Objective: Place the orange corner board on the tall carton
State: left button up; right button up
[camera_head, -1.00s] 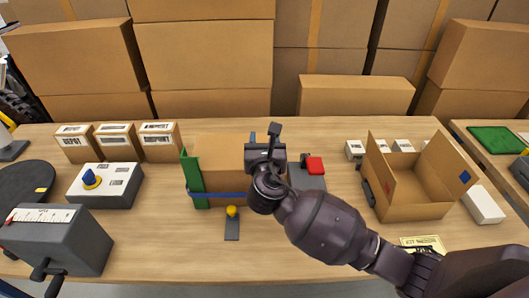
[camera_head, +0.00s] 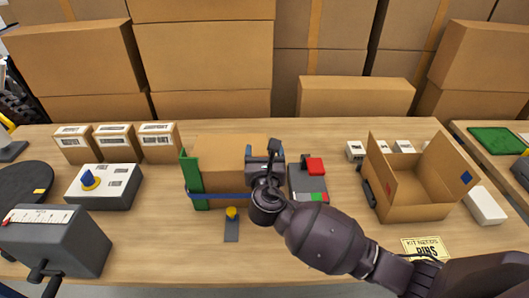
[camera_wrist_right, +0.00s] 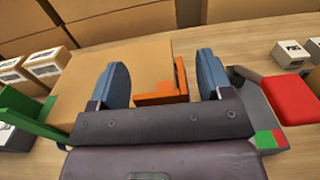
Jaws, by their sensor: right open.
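The tall carton (camera_head: 228,152) stands mid-table with a green corner board (camera_head: 192,180) at its left corner and a blue strap (camera_head: 222,196) around it. In the right wrist view the carton (camera_wrist_right: 95,65) fills the left and middle. The orange corner board (camera_wrist_right: 162,98) shows there as an L at the carton's right near corner, apparently against it. In the head view my gripper hides it. My right gripper (camera_head: 263,153) is open over that corner; its blue fingers (camera_wrist_right: 162,78) stand apart on either side of the orange board. My left gripper is out of view.
A grey device with a red button (camera_head: 315,166) stands just right of my gripper. An open box (camera_head: 410,190) is further right. A yellow-knobbed piece (camera_head: 232,214) lies before the carton. A blue-knobbed box (camera_head: 105,187) and small cartons (camera_head: 115,143) are left.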

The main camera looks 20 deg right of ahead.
jog(key=shift+r, duration=0.1)
jog(key=shift+s, duration=0.25)
jog(key=v, duration=1.1)
jog(key=shift+s+a, duration=0.2)
jog(key=shift+s, duration=0.05)
jog(key=shift+r, duration=0.1)
